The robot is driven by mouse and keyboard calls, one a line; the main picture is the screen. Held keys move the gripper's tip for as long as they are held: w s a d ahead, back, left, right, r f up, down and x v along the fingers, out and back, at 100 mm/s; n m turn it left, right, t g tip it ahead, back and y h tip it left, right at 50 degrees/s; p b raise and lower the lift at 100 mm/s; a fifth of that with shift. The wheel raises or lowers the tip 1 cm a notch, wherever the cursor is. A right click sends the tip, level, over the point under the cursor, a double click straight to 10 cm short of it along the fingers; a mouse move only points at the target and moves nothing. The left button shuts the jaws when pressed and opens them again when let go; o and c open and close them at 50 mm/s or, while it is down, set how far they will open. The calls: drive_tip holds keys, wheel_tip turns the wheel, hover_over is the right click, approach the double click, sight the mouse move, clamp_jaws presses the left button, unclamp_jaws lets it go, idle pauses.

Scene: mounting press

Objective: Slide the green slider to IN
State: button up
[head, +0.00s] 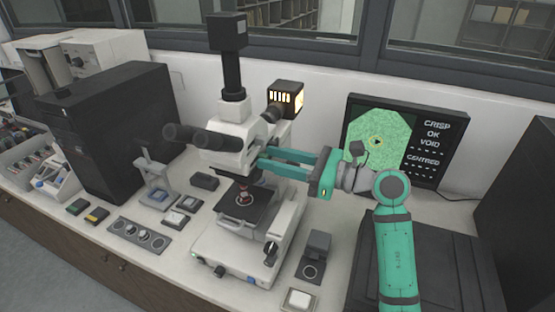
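The white microscope (232,148) stands upright on the bench in the middle of the head view. My teal gripper (264,157) reaches in from the right, with its two fingers pointing left at the microscope's body just below the head. The fingers are apart, with a gap between them, and I see nothing held there. Their tips are at or very near the microscope's side; I cannot tell if they touch it. I cannot make out the green slider; it may be hidden behind the fingers or too small to see.
A lamp housing (285,97) sits behind the microscope above my fingers. A dark monitor (427,150) with a green picture stands at the back right. A black tower (115,125) is at the left. Small control boxes (314,255) stand on the bench around the microscope base.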

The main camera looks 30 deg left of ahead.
drive_tip(key=w+d, duration=0.1)
drive_tip(key=d, duration=0.9)
drive_tip(key=shift+w+d, duration=0.3)
drive_tip(key=shift+d, duration=0.05)
drive_tip(key=shift+w, duration=0.1)
